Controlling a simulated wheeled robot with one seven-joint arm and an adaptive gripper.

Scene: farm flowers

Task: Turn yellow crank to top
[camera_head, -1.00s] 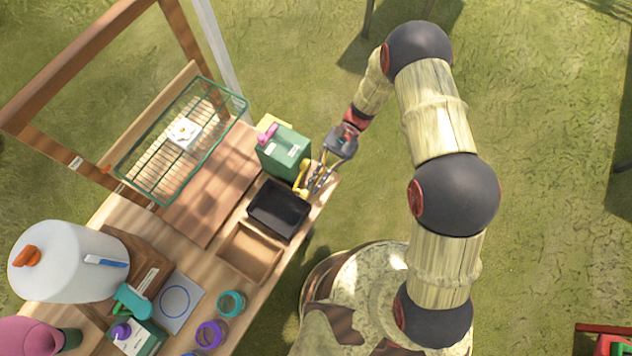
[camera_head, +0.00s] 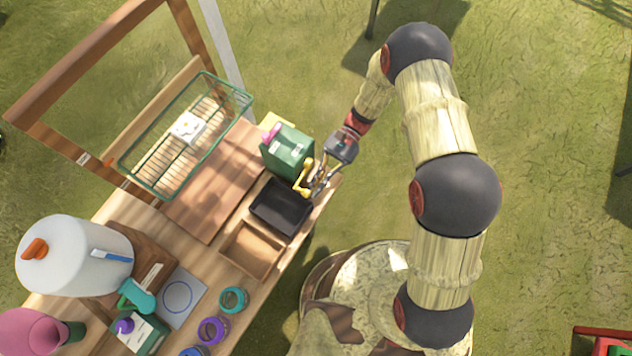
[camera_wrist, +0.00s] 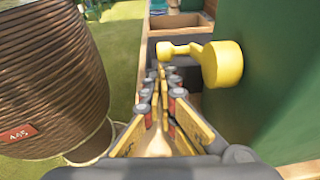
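The green box (camera_head: 287,150) with a pink part on top stands at the table's right side, and the yellow crank (camera_head: 304,182) is on its side facing my gripper. In the wrist view the crank (camera_wrist: 222,64) has a thick round hub on the green wall, and its arm points left to a small knob. My gripper (camera_head: 314,188) is beside the crank at the table's edge. In the wrist view its fingers (camera_wrist: 160,78) reach forward just below and left of the crank, with a narrow gap between them and nothing seen held. Whether a finger touches the crank is unclear.
A black tray (camera_head: 281,206) and a wooden tray (camera_head: 250,250) sit below the green box. A green wire rack (camera_head: 160,188) stands behind. Grass lies right of the table.

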